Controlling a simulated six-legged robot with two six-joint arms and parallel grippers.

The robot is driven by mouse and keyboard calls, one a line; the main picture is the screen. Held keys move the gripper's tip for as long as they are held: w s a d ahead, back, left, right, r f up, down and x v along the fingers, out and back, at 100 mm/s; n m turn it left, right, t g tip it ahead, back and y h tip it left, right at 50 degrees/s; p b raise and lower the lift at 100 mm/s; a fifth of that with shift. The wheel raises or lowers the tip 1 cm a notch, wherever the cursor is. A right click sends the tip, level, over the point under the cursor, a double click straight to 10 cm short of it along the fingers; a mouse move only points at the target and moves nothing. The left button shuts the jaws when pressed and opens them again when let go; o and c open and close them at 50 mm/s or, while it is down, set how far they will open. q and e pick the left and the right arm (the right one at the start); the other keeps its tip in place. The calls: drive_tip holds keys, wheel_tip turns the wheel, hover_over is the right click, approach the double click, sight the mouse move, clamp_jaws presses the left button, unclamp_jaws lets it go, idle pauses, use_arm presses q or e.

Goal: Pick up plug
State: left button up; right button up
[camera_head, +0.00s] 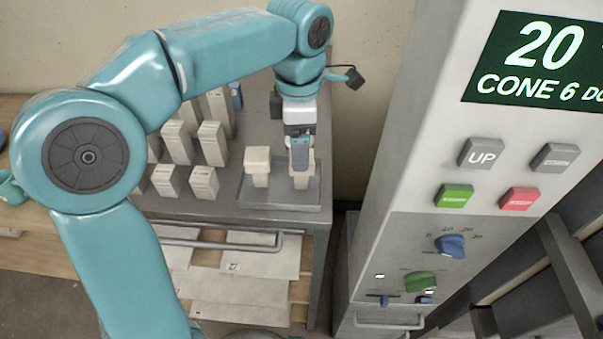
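Two pale plugs stand in a shallow grey tray (265,204) at the right end of the metal cart. The left plug (257,168) stands free, with a wider top on a narrower stem. The right plug (299,182) is partly hidden behind my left gripper (300,160), which points down at it. One finger covers the front of this plug's top; the other finger is hidden. I cannot tell whether the fingers press on it. The plug appears to stand in the tray. My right gripper is not in view.
Several pale upright blocks (180,143) stand left of the tray. A tall grey control cabinet (395,170) with a display, buttons and knobs rises at the right. The cart has a front handle (215,242) and shelves with paper packets (240,290) below.

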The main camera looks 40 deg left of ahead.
sight(301, 180)
use_arm(q)
drive_tip(key=shift+s+f, duration=0.15)
drive_tip(key=shift+f, duration=0.3)
drive_tip(key=shift+w+d+f, duration=0.1)
drive_tip(key=shift+w+f, duration=0.1)
drive_tip(key=shift+f, duration=0.1)
wheel_tip(301, 180, down, 5)
drive_tip(key=shift+s+r+b, duration=0.1)
drive_tip(key=shift+r+b, duration=0.05)
drive_tip(key=shift+b, duration=0.2)
drive_tip(key=shift+w+f, duration=0.2)
drive_tip(key=shift+w, duration=0.05)
drive_tip(key=shift+s, duration=0.2)
drive_tip(key=c, duration=0.9)
drive_tip(key=shift+w, duration=0.15)
drive_tip(key=shift+c, duration=0.9)
